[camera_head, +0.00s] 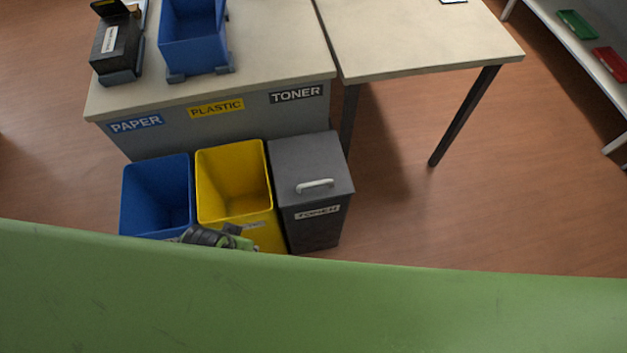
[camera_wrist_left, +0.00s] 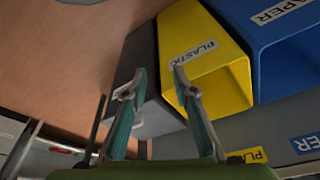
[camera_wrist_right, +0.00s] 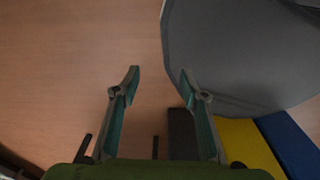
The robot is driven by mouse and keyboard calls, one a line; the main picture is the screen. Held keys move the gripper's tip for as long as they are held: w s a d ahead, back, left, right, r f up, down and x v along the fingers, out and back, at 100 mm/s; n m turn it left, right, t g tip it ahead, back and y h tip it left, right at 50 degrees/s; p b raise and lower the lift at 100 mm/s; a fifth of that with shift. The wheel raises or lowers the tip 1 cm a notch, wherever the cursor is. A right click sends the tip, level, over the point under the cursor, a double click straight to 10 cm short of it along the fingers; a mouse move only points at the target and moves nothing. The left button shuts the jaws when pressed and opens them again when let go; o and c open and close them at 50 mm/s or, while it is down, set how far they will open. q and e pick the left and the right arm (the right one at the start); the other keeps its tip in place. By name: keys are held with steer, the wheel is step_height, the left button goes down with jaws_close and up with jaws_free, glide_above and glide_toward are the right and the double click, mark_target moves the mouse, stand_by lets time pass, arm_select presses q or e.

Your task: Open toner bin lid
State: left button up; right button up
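The toner bin (camera_head: 310,230) is dark grey and stands at the right end of a row of bins. Its flat grey lid (camera_head: 300,158) is closed, with a pale handle (camera_head: 315,185) near the front edge. In the left wrist view, my left gripper (camera_wrist_left: 158,80) is open and empty, with the grey bin (camera_wrist_left: 142,48) and yellow bin beyond its fingers. Part of an arm of mine shows in front of the yellow bin in the head view. My right gripper (camera_wrist_right: 159,72) is open and empty over the floor in the right wrist view, and I cannot make it out in the head view.
A yellow plastic bin (camera_head: 232,165) and a blue paper bin (camera_head: 157,180) stand open left of the toner bin. A labelled counter (camera_head: 260,60) is behind them, with a blue crate (camera_head: 193,35) on it. The floor (camera_head: 440,215) right of the toner bin is clear.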

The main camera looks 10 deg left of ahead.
arm_select(q)
step_height(320, 180, up, 5)
steer(key=w+d, duration=0.1)
step_height(320, 180, up, 3)
steer(key=m+h, duration=0.3)
steer(key=m, duration=1)
glide_above(316, 183)
steer(key=s+a, duration=0.5)
steer(key=x, duration=1.3)
steer(key=shift+w+d+b, duration=0.35)
steer(key=shift+w, duration=0.1)
arm_select(e)
steer(key=shift+s+a+f, duration=0.15)
steer(key=shift+a+f, duration=0.15)
steer(key=shift+a, duration=0.25)
arm_select(q)
steer(key=shift+r, duration=0.1)
jaws_close()
